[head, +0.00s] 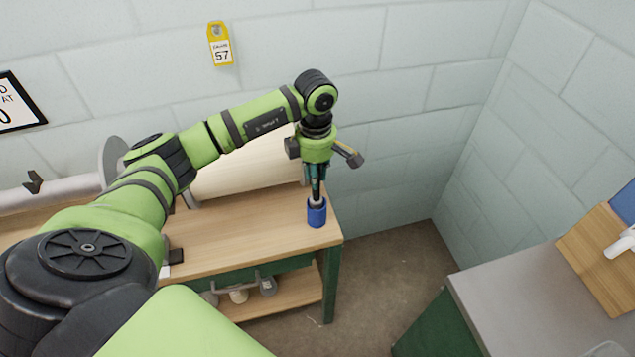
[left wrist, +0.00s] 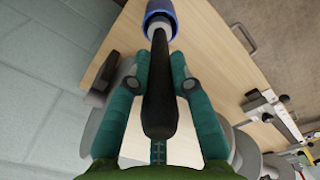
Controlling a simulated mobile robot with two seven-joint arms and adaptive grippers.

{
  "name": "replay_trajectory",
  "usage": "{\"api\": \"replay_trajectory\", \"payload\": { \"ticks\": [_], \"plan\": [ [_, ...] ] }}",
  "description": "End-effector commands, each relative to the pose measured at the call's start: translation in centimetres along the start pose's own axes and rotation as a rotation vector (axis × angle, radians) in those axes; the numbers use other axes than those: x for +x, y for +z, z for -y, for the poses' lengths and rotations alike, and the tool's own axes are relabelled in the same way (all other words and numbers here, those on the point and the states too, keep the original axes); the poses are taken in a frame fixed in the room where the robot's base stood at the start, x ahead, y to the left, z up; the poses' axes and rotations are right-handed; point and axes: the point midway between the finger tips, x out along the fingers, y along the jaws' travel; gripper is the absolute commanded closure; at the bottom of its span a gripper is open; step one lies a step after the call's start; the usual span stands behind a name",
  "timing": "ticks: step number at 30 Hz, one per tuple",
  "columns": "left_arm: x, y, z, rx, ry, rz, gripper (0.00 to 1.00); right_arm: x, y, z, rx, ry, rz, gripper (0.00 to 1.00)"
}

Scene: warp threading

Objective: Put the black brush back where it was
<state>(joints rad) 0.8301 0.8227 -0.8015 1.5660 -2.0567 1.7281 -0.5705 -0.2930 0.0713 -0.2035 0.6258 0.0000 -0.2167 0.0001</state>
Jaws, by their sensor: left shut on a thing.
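My left gripper (head: 316,188) points straight down over the right end of the wooden bench (head: 235,238). In the left wrist view its teal fingers (left wrist: 160,68) are shut on the black brush (left wrist: 160,92). The brush's far end has a pale collar that reaches the mouth of the blue cup (left wrist: 160,8). In the head view the blue cup (head: 317,213) stands near the bench's right edge, right below the gripper. I cannot tell how deep the brush end sits in the cup. My right gripper is not in view.
A cream roll or panel (head: 245,168) stands at the back of the bench. Small pots (head: 238,295) sit on the lower shelf. A grey-topped counter (head: 525,300) with a wooden board (head: 600,260) is at right. Floor (head: 385,280) lies open between bench and counter.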

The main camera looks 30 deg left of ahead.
Motion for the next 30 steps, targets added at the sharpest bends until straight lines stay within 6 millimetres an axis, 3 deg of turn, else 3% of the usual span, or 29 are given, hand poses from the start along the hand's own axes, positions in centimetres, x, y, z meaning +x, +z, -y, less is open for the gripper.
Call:
{"api": "replay_trajectory", "payload": {
  "ticks": [7,19,20,21,22,30],
  "plan": [
    [3.1,0.0,0.1,0.001,-0.003,-0.001,1.0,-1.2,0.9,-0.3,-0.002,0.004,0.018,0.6],
    [3.9,0.0,0.0,0.001,0.0,0.0,1.0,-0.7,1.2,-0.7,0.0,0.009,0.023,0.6],
    [3.8,0.0,0.0,0.001,0.0,0.0,0.73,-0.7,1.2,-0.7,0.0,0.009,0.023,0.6],
    [3.7,0.0,0.0,0.001,0.0,0.0,0.57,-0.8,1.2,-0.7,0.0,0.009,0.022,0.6],
    [3.7,0.0,0.0,0.001,0.0,0.0,0.54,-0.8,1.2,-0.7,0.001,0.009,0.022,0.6],
    [3.7,0.0,0.1,0.001,-0.001,-0.001,0.54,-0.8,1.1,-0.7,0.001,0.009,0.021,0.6]
  ]
}}
